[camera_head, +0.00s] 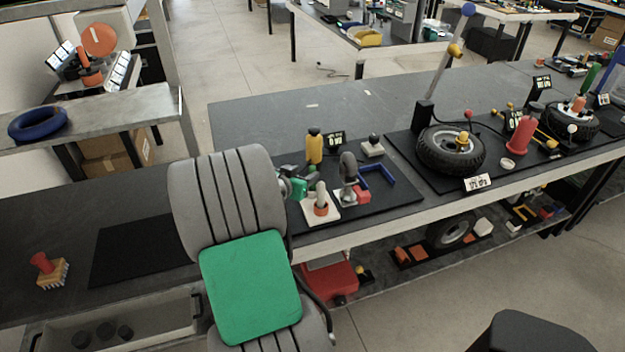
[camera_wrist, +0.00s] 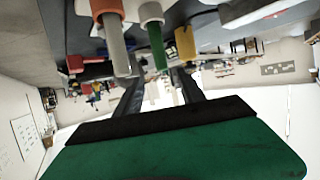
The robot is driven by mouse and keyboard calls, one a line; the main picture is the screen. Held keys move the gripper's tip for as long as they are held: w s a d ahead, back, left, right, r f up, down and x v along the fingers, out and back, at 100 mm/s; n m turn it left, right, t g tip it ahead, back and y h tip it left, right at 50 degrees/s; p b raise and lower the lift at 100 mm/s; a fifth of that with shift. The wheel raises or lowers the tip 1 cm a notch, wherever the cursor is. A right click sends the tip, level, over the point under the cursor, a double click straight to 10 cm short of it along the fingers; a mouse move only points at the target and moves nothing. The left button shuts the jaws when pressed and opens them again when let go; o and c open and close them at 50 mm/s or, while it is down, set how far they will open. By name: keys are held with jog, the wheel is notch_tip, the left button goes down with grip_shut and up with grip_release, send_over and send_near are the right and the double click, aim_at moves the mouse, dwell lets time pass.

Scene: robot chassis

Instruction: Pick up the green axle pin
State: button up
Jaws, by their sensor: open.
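The green axle pin (camera_wrist: 156,46) shows in the wrist view with a pale collar at its upper end in the picture. Its free end appears between or just beyond the two dark fingers of my gripper (camera_wrist: 160,76). The fingers are apart and I see nothing clamped between them. A grey pin with an orange collar (camera_wrist: 117,42) is close on the left of the green pin. In the head view my arm hides much of my gripper, and I cannot clearly make out the green pin beside it. The grey-and-orange pin (camera_head: 321,200) stands on a white plate there.
A yellow bottle-like part (camera_head: 314,147), a grey upright part (camera_head: 348,167) and a blue bracket (camera_head: 377,175) stand close by on the dark mat. A tire (camera_head: 450,150) lies to the right. The bench (camera_head: 255,120) is clear behind the mat.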

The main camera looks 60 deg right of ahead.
aim_at(311, 169)
jog(key=p+x, duration=0.1)
jog(key=x, duration=0.6)
jog(key=shift+w+d+f+p, duration=0.2)
jog(key=shift+d+f+p, duration=0.1)
jog(key=shift+p, duration=0.05)
grip_shut()
dwell(1.0)
